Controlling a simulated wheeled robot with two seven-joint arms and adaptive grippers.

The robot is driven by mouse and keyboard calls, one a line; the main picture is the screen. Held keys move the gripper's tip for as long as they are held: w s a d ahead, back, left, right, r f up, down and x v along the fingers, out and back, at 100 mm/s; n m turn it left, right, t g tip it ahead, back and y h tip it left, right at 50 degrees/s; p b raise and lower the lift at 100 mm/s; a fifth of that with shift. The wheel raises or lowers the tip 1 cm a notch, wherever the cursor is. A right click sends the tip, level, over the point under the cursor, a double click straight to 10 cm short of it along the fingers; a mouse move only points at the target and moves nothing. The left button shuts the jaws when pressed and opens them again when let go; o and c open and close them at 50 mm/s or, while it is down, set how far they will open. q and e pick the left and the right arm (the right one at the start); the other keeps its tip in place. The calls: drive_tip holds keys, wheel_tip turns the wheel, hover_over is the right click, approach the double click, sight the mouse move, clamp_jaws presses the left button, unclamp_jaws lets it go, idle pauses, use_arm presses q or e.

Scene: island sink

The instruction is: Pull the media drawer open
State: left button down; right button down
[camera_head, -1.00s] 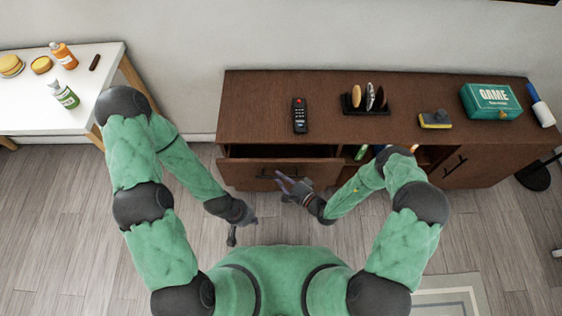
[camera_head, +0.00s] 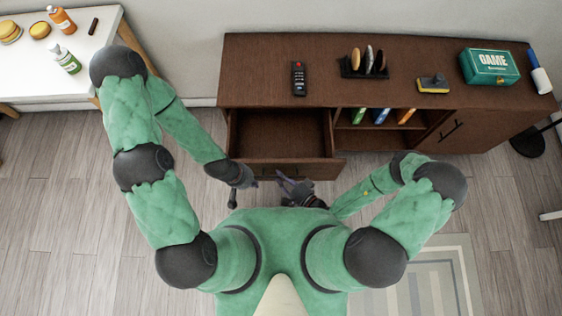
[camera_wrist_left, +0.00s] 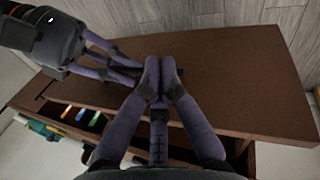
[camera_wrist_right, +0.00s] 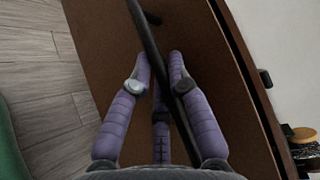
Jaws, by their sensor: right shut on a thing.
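The brown media drawer (camera_head: 281,163) stands pulled out from the cabinet, with its empty inside (camera_head: 279,130) showing in the head view. My right gripper (camera_head: 288,183) is at the drawer front. In the right wrist view its fingers (camera_wrist_right: 157,68) are closed around the dark bar handle (camera_wrist_right: 148,35). My left gripper (camera_head: 251,181) is near the front too, left of the right one. In the left wrist view its fingertips (camera_wrist_left: 158,75) are together, in front of the drawer face (camera_wrist_left: 235,75); I cannot tell whether they touch it.
The cabinet top (camera_head: 225,90) holds a remote (camera_head: 298,78), a rack (camera_head: 363,65), a sponge (camera_head: 433,84) and a green game box (camera_head: 489,67). Books (camera_head: 381,116) stand in the open shelf right of the drawer. A white table (camera_head: 95,65) with bottles is at left.

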drive_tip(key=c, duration=1.4)
unclamp_jaws()
drive_tip(key=shift+d, duration=0.1)
drive_tip(key=shift+v, duration=3.65)
drive_tip(key=shift+s, duration=0.1)
